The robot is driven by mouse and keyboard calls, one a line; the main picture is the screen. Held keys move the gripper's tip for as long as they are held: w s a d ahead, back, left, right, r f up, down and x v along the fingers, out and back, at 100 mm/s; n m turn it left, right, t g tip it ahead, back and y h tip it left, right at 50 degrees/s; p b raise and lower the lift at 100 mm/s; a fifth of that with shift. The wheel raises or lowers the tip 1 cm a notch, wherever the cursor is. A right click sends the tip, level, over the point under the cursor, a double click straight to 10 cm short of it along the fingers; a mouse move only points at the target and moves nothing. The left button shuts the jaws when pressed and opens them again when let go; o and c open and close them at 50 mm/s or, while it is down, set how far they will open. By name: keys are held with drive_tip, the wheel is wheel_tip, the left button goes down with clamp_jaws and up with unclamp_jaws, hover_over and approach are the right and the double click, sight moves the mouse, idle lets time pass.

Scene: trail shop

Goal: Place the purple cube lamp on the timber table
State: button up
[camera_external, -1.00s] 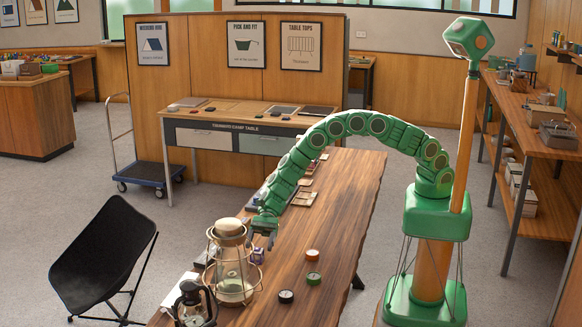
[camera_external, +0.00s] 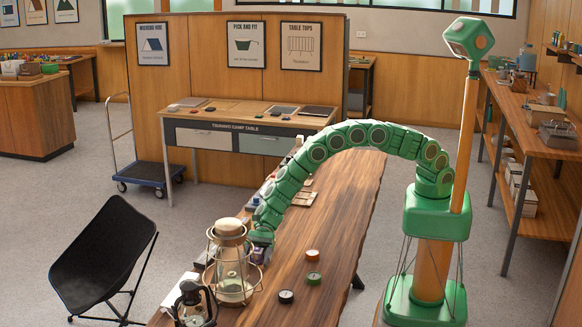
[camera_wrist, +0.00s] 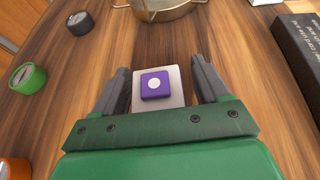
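The purple cube lamp (camera_wrist: 157,86), with a pale round spot on top, sits on a whitish pad (camera_wrist: 174,78) on a long wooden bench in the wrist view. My gripper (camera_wrist: 160,72) is open, with one finger on each side of the lamp and pad; neither finger clearly touches it. In the external view my gripper (camera_external: 262,239) is low over the bench beside a wire lantern, and the lamp is largely hidden there. A wood-topped table (camera_external: 222,108) with drawers and a camp table label stands behind the bench, against a partition.
The caged lantern (camera_external: 232,265) and a black lantern (camera_external: 193,305) stand close to my gripper. Orange (camera_external: 312,255), green (camera_external: 313,278) and black (camera_external: 286,296) round tins lie to the right. A dark box (camera_wrist: 300,60) lies right of the lamp in the wrist view.

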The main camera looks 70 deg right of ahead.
sight(257, 252)
drive_tip(key=c, duration=1.1)
drive_tip(key=shift+r, duration=0.15)
drive_tip(key=shift+r, duration=0.25)
wheel_tip(257, 252, up, 3)
drive_tip(key=shift+s+d, duration=0.15)
drive_tip(key=shift+s+d+r, duration=4.65)
drive_tip(key=shift+s+d, duration=0.15)
